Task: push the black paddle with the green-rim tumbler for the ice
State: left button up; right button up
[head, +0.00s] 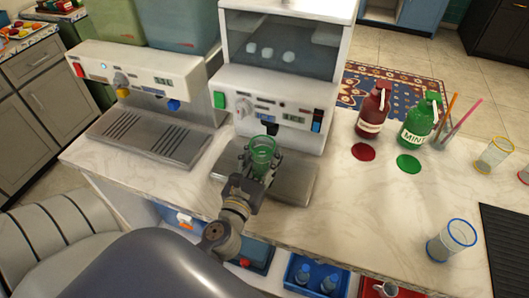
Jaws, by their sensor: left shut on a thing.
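The green-rim tumbler (263,150) is held upright in my left gripper (260,166), which is shut on it. It is over the drip tray (296,184) of the white ice machine (280,92), just below and in front of the black paddle (270,128). I cannot tell whether the tumbler touches the paddle. A few ice cubes (288,56) show behind the machine's dark window. The inside of the tumbler looks green and I see no ice in it. My right gripper is not in view.
A second white machine (147,82) with a slotted tray stands to the left. Red (372,112) and green (419,120) bottles stand to the right with matching coasters. A blue-rim tumbler (451,240) and a yellow-rim tumbler (494,154) are further right. The counter's middle is clear.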

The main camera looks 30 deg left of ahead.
pick_arm(q)
jog(key=shift+s, duration=0.3)
dwell(0.5)
jog(key=b+v, duration=0.2)
jog(key=v, duration=0.1)
jog(key=b+v, duration=0.2)
jog(key=v, duration=0.1)
jog(key=b+v, duration=0.2)
jog(key=v, duration=0.1)
jog(key=shift+d+f, duration=0.1)
jog(key=shift+f, duration=0.2)
jog(key=shift+s+d+r+b, duration=0.1)
jog(key=shift+s+r+b, duration=0.15)
jog(key=shift+s+b, duration=0.25)
jog(key=shift+r, duration=0.1)
jog(key=shift+w, duration=0.1)
